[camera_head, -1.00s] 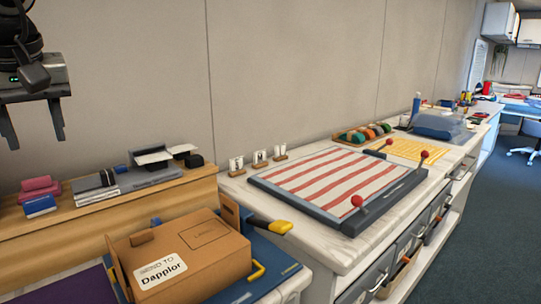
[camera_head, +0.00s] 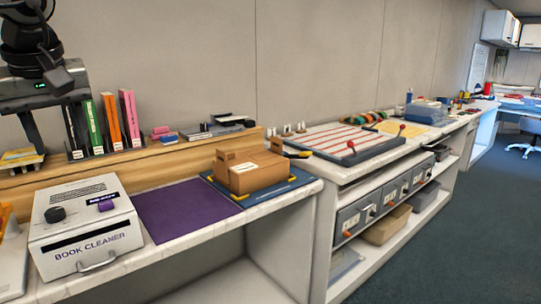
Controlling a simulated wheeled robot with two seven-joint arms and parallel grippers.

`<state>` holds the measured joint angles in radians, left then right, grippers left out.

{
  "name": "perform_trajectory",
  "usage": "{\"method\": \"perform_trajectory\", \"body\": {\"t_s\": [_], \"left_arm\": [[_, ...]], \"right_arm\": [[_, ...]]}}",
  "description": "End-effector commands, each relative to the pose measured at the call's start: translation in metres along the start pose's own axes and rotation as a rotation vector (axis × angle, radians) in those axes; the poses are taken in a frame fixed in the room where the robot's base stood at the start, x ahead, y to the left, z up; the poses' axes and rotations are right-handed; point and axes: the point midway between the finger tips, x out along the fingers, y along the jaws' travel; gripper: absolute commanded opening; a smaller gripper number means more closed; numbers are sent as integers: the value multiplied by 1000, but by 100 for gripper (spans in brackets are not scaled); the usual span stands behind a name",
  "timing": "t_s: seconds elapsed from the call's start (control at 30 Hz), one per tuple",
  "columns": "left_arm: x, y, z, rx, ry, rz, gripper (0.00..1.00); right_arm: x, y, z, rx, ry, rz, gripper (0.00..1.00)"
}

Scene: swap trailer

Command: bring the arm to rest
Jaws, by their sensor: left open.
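My left gripper (camera_head: 55,134) hangs at the upper left in the head view, above the back of the bench. Its two fingers point down and stand apart, with nothing between them. One finger overlaps the row of upright books (camera_head: 110,119) in the picture; I cannot tell how far apart they are in depth. My left arm (camera_head: 28,35) comes down from the top left corner. My right gripper is not in view.
A white book cleaner (camera_head: 85,238) stands at front left. A purple mat (camera_head: 185,209) lies beside it, then a cardboard box (camera_head: 255,171) on a blue tray (camera_head: 290,187). A striped board (camera_head: 345,139) lies farther right. The floor (camera_head: 440,240) at right is clear.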

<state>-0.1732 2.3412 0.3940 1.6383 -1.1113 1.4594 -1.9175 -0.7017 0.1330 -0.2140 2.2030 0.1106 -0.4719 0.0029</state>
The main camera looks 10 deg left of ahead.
Motion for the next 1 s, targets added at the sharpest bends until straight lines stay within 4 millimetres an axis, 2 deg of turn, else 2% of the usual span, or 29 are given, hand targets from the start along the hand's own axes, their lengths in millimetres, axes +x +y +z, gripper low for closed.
{"method": "perform_trajectory", "body": {"t_s": [0.03,0.13,0.27,0.47,0.57,0.73,0.87,0.93,0.97,1.0], "left_arm": [[17,-1,4,-49,-58,36,45],[42,1,13,-149,-158,107,45],[74,6,28,-305,-304,198,45],[126,16,62,-652,-611,330,45],[156,23,88,-930,-844,384,45],[202,35,134,-1586,-1354,369,45],[236,36,168,-2131,-1740,212,45],[255,34,188,-2429,-1936,61,45],[263,33,198,2377,1874,19,45],[274,31,212,2234,1734,121,45]], "right_arm": [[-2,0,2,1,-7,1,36],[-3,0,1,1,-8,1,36],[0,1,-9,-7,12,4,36],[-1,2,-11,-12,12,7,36],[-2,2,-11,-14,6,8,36],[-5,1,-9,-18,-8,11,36],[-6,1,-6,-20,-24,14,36],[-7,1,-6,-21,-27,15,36],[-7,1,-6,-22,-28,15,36],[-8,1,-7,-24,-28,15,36]]}}
